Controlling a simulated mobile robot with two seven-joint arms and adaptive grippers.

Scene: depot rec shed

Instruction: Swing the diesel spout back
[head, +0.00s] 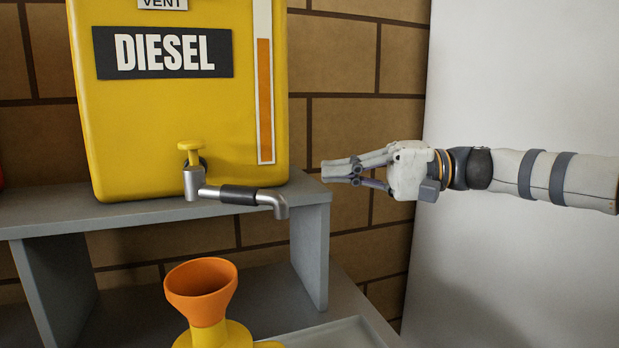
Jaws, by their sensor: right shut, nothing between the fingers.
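The diesel spout (238,195) is a metal pipe with a black sleeve, below a yellow knob (190,147) at the lower front of the yellow diesel tank (180,100). It points to the right, and its bent tip (280,208) hangs past the right side of the orange funnel (201,287). My right gripper (326,172) comes in from the right with its fingers shut and empty. It is apart from the spout, to the right of its tip and slightly higher in the picture. My left gripper is not in view.
The tank stands on a grey shelf (130,213) with an upright side panel (311,255). The funnel sits in a yellow container (215,337) below, beside a grey tray (335,335). A brick wall (335,60) is behind, and a pale panel (520,80) stands at right.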

